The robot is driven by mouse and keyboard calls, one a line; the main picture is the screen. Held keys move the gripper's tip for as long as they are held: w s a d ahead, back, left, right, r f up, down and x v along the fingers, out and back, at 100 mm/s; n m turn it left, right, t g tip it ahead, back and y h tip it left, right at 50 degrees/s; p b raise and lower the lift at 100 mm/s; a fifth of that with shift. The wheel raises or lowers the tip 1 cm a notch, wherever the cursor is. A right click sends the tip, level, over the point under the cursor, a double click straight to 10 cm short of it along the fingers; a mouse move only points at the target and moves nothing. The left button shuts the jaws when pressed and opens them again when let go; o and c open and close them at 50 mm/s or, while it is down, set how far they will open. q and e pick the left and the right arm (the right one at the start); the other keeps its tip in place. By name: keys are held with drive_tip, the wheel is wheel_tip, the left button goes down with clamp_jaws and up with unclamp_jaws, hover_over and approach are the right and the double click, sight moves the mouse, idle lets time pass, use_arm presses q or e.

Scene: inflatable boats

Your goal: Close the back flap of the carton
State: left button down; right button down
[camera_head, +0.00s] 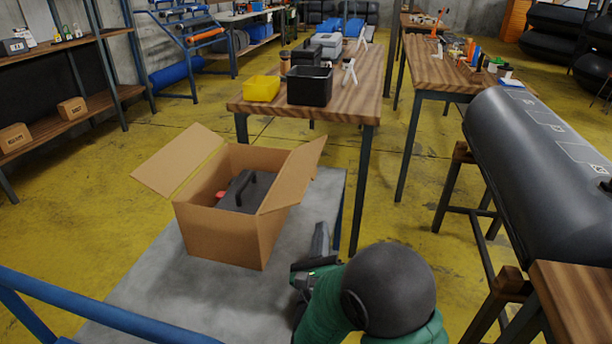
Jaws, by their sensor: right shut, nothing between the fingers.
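The open brown carton (222,236) stands on a grey platform (150,288). Its left flap (180,160) is spread outward over the left edge. Its right flap (294,176) stands up and leans outward. No flap shows clearly raised along the far edge, and I cannot tell how the back flap lies. A dark case with a handle (243,190) and a small red item (220,195) lie inside. My right gripper (320,238) is shut and empty, to the right of the carton and apart from it. My left gripper is not in view.
A wooden table (350,100) with a yellow bin (261,88) and a black bin (309,85) stands behind the carton. A blue rail (110,315) crosses the lower left. A grey inflatable tube (540,175) lies at right. The platform is bare around the carton.

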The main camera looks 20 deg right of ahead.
sight(300, 175)
drive_tip(key=w+d+r+b, duration=0.3)
drive_tip(key=w+r, duration=0.2)
drive_tip(key=w, duration=0.4)
drive_tip(key=shift+w+d+r, duration=0.15)
drive_tip(key=shift+w+r, duration=0.1)
drive_tip(key=shift+r, duration=0.15)
drive_tip(key=shift+r, duration=0.15)
